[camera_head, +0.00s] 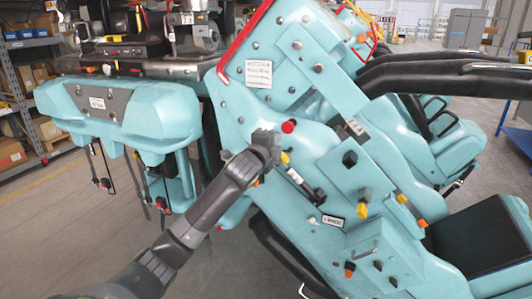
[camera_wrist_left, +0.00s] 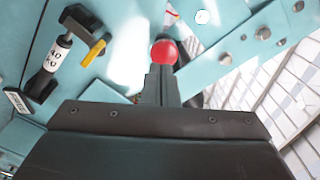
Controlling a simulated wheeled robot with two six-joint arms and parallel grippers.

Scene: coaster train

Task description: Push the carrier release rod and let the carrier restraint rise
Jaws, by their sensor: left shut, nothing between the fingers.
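A red round knob (camera_head: 288,126), which may be the end of the carrier release rod, sits on the side of the teal coaster carrier (camera_head: 320,150). My left gripper (camera_head: 268,143) is shut and empty, just left of the knob in the head view. In the left wrist view the shut fingertips (camera_wrist_left: 162,75) point at the knob (camera_wrist_left: 164,52), which shows right at their tips; whether they touch I cannot tell. Thick black bars (camera_head: 440,80), likely the carrier restraint, stretch over the seats at the right. My right gripper is not in view.
A yellow-and-black lever (camera_wrist_left: 93,52) and a black cylinder with a white label (camera_wrist_left: 57,52) are left of the fingers in the left wrist view. Another teal car front (camera_head: 130,115) stands at the left. Shelves (camera_head: 30,100) line the far left; grey floor lies between.

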